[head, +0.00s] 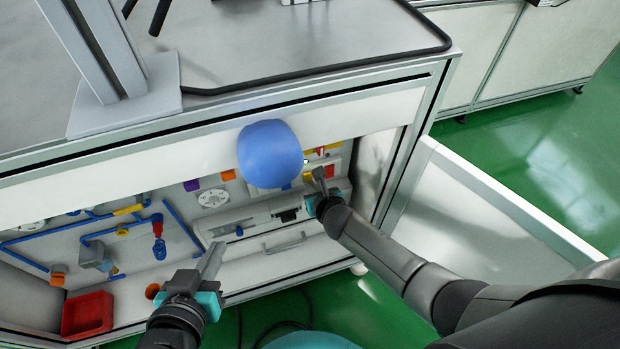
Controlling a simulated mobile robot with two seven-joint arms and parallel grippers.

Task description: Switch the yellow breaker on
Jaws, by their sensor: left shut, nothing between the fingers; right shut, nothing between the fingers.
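Small yellow parts show on the back panel inside the cabinet, near my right gripper: one (307,177) just left of its fingers and a thin yellow strip (333,147) above. I cannot tell which is the yellow breaker or how its lever is set. A red part (330,170) sits beside the fingers. My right gripper (319,177) is shut and empty, its tips up against this group in the view; contact cannot be told. My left gripper (214,255) is shut and empty, in front of the cabinet's lower middle, away from the yellow parts.
A blue rounded object (270,153) hides part of the panel left of my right gripper. A red bin (87,315), blue pipes (97,230) and a dial (212,198) are at the left. An open door (490,212) stands at the right. The grey worktop (260,50) overhangs above.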

